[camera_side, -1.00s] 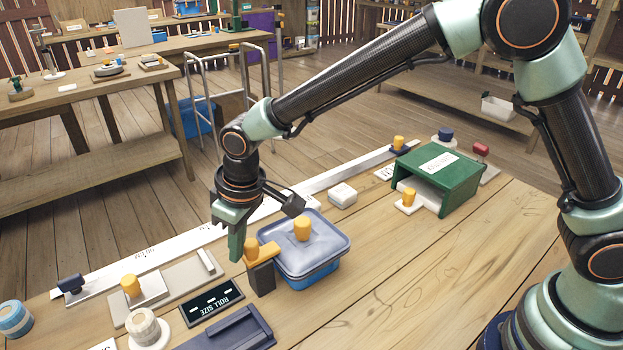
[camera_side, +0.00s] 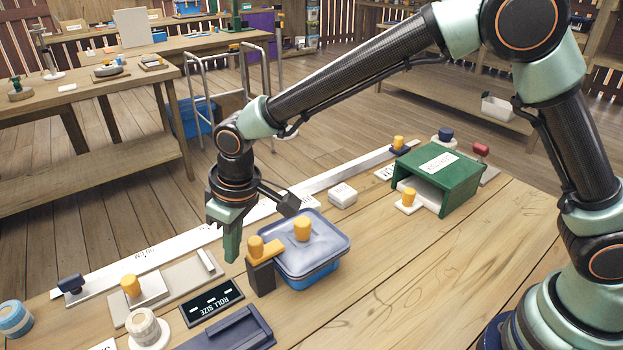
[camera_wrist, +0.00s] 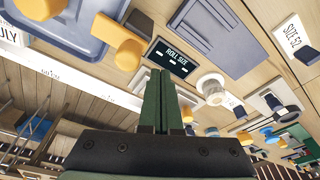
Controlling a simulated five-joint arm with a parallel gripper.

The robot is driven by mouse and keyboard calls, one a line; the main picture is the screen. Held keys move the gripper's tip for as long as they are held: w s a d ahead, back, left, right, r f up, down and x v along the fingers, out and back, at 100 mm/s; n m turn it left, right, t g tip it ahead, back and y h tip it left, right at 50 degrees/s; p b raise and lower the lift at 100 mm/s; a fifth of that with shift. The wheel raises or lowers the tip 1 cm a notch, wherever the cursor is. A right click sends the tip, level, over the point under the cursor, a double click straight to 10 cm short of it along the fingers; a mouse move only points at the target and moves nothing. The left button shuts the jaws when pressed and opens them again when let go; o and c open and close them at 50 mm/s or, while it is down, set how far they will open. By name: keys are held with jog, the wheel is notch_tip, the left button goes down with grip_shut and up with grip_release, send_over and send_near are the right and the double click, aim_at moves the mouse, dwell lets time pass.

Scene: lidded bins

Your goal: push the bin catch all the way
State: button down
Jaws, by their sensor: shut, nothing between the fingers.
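The blue bin (camera_side: 315,277) with a translucent grey-blue lid (camera_side: 325,247) stands on the bench, an orange knob (camera_side: 302,229) on the lid. The bin catch, an orange bar (camera_side: 270,252) with an orange knob (camera_side: 256,246), lies on a dark post (camera_side: 262,280) beside the bin. The bar's far end reaches the near-left lid edge. In the wrist view, the catch (camera_wrist: 109,30) shows beside the lid (camera_wrist: 68,28). My gripper (camera_side: 232,256) is shut and empty, just left of the catch knob with a gap between. Its fingers (camera_wrist: 161,76) also show in the wrist view.
A black "ROLL SIZE" plate (camera_side: 212,303) and dark tray (camera_side: 235,330) lie in front. A grey slide plate (camera_side: 180,283) is to the left, a long white rail (camera_side: 150,257) behind. A green box (camera_side: 462,185) stands right. Bare bench lies right of the bin.

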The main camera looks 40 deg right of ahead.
notch_tip(320, 180, up, 7)
jog(key=shift+f, duration=0.2)
dwell(0.6)
jog(key=s+d+r+m+t, duration=0.15)
jog(key=d+r, duration=0.25)
jog(key=d, duration=0.5)
jog(key=s+d+r+m+t, duration=0.15)
jog(key=d+r, duration=0.25)
jog(key=d, duration=0.4)
jog(key=s+d+m+h, duration=0.1)
jog(key=s+d+m, duration=0.2)
jog(key=s+d, duration=0.6)
jog(key=d, duration=0.3)
jog(key=shift+s+f+t, duration=0.4)
jog(key=shift+d, duration=0.1)
